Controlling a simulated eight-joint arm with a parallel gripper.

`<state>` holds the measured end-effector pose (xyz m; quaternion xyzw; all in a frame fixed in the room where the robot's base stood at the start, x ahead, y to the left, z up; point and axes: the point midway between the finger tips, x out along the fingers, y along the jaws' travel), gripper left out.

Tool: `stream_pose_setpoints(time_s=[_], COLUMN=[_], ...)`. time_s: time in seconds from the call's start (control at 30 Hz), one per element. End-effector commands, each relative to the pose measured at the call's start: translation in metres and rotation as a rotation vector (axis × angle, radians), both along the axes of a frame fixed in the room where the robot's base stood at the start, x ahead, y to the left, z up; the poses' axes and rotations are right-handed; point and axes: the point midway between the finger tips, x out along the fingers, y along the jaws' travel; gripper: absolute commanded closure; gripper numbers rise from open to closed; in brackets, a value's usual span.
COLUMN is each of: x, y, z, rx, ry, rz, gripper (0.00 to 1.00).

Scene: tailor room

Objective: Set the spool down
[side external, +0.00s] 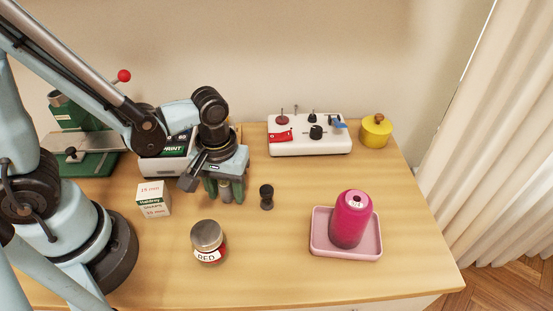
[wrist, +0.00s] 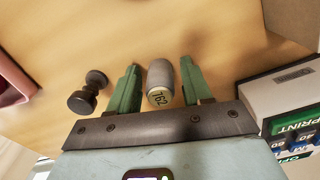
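A small grey spool (wrist: 161,76) with a pale end marked 762 stands between the two green fingers of my gripper (wrist: 160,88) in the wrist view. A narrow gap shows on each side of it, so the fingers look open around it and not closed on it. In the side view the spool (side external: 225,190) is low between the fingers of my gripper (side external: 224,188), upright and apparently on the table. The arm hides part of its surroundings. A large magenta thread cone (side external: 351,218) stands upright in a pink tray (side external: 318,246) at the right.
A black knobbed piece (side external: 266,196) stands just right of my gripper. A small box (side external: 154,198) is to its left and a RED jar (side external: 208,241) in front. A white control box (side external: 310,146) and yellow pot (side external: 376,131) are behind. The table's front middle is clear.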

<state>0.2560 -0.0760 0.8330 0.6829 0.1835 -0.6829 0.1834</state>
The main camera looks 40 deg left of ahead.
Motion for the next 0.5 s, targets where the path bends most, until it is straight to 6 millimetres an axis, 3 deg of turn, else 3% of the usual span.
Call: stream_pose_setpoints(time_s=[0.33,0.5], x=[0.000,0.000], y=[0.000,0.000], z=[0.001,0.011], rx=[0.000,0.000], ry=[0.000,0.000], rz=[0.000,0.000], gripper=[0.49,0.49])
